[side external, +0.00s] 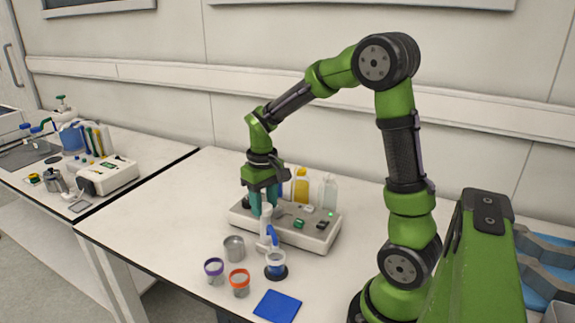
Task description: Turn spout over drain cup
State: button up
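A white upright fitting (266,225) stands at the front of a pale reactor base. A blue spout (272,236) angles down from it toward a clear cup with a blue band (276,260) on a dark round base. The spout's tip appears just above this cup; exact alignment is unclear. I cannot tell for certain which vessel is the drain cup. My gripper (265,203) points down at the top of the white fitting. Its two teal fingers are apart, one on each side of the fitting's top as seen here. Whether they touch it is unclear.
A grey metal cup (234,248), a purple-rimmed jar (214,271) and an orange-rimmed jar (239,283) stand front left. A blue mat (277,306) lies in front. Yellow (301,187) and clear (328,192) bottles stand behind the base (318,240). The table's left side is clear.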

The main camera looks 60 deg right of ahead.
grip_shut()
jog(key=m, duration=0.4)
jog(key=shift+m, duration=0.4)
jog(key=m, duration=0.4)
jog(key=shift+m, duration=0.3)
jog(key=m, duration=0.4)
jog(key=shift+s+m, duration=0.1)
jog(key=shift+m, duration=2.1)
jog(key=o, duration=0.5)
grip_release()
